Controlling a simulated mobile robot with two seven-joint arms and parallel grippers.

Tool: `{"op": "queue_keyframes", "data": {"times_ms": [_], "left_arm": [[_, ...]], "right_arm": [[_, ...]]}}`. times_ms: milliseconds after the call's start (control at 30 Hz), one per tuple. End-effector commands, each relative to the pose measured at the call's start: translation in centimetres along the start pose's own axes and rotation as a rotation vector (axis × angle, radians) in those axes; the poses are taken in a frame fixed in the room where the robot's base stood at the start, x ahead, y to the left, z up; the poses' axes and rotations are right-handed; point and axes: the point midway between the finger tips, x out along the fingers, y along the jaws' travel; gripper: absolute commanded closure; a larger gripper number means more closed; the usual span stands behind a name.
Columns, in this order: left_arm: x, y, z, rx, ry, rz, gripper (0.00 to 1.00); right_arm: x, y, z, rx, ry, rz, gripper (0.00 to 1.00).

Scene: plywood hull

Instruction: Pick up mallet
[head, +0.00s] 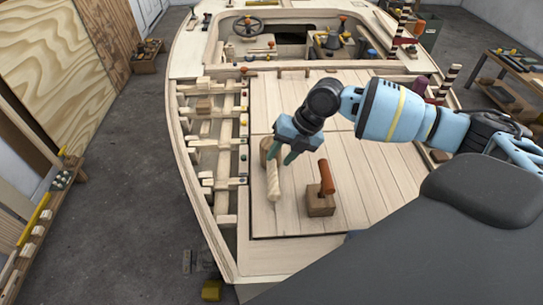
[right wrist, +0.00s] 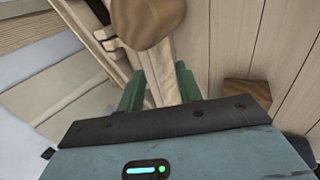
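The mallet has a rounded brown wooden head (head: 265,149) and a pale handle (head: 273,184), and lies on the plank deck. My right gripper (head: 281,154) is over it, fingers pointing down and spread apart. In the right wrist view the mallet's brown head (right wrist: 147,20) is close at the top. Its pale handle (right wrist: 160,78) shows between the two green fingers (right wrist: 160,88). I cannot tell whether either finger touches it. My left gripper is not in view.
A wooden block (head: 320,205) with an upright red-orange handle (head: 326,177) stands right of the mallet. It also shows in the right wrist view (right wrist: 248,94). Open hull ribs (head: 215,145) lie to the left. The deck planks (head: 372,178) on the right are clear.

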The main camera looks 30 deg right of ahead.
Motion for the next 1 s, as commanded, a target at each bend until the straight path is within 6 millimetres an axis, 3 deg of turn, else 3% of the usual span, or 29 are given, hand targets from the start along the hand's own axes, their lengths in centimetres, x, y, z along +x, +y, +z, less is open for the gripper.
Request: {"op": "queue_keyframes", "data": {"times_ms": [333,667,967,1000], "left_arm": [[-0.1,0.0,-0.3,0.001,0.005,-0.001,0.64],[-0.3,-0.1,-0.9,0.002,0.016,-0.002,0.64],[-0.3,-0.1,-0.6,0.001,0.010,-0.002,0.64],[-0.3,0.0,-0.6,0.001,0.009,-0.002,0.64]], "right_arm": [[2.0,-0.1,-0.1,-0.001,0.002,-0.001,0.65],[6.1,-0.4,0.0,0.001,0.002,-0.001,0.65],[6.5,-0.5,0.0,0.001,0.001,-0.002,0.65],[6.5,-0.5,0.0,0.001,0.001,-0.002,0.70]]}}
